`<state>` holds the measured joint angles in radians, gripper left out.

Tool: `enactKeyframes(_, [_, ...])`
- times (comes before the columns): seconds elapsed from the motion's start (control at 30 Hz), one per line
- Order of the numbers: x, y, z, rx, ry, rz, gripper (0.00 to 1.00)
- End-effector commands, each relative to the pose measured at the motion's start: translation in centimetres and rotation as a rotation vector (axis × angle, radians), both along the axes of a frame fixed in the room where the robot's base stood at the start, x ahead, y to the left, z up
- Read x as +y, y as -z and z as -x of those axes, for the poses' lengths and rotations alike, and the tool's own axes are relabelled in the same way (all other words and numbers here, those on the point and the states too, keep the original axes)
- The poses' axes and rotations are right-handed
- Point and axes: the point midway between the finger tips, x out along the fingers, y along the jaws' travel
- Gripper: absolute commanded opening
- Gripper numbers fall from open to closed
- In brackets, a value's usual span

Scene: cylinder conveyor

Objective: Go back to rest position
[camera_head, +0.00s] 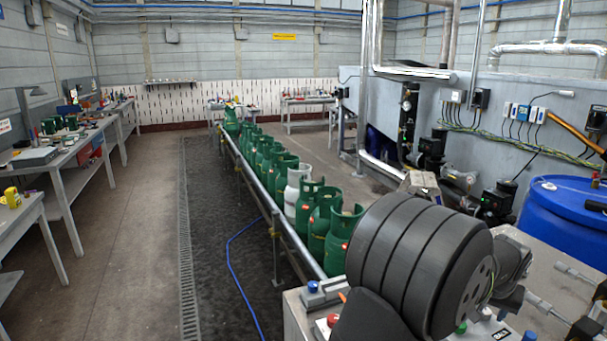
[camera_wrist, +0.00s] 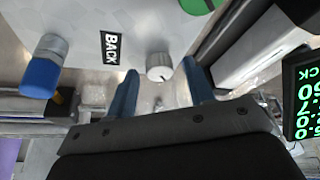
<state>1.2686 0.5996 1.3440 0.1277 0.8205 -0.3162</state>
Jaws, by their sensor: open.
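My gripper (camera_wrist: 160,72) shows in the wrist view with its two blue fingers apart and nothing held between them. A small silver knob (camera_wrist: 159,66) on a light panel (camera_wrist: 75,12) appears between and just beyond the fingertips. I cannot tell how far off it is, and no contact is clear. A label reading BACK (camera_wrist: 110,47) is left of the knob. In the head view my dark arm (camera_head: 420,262) fills the lower right, over the control panel, and the fingers are hidden there.
Green gas cylinders (camera_head: 342,238) and a whitish one (camera_head: 297,190) line the conveyor (camera_head: 262,205). A blue drum (camera_head: 565,215) stands at right. The panel carries a red button (camera_head: 333,320). A blue-and-silver knob (camera_wrist: 43,68), green button (camera_wrist: 197,5) and display (camera_wrist: 308,100) surround my gripper.

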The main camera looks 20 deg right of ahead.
Motion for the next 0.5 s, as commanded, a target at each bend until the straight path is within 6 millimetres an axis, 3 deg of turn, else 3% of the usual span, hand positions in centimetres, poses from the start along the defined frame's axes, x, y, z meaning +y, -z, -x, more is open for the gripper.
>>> enactKeyframes(0.5, [-0.15,0.02,0.14,-0.002,-0.302,-0.001,0.48])
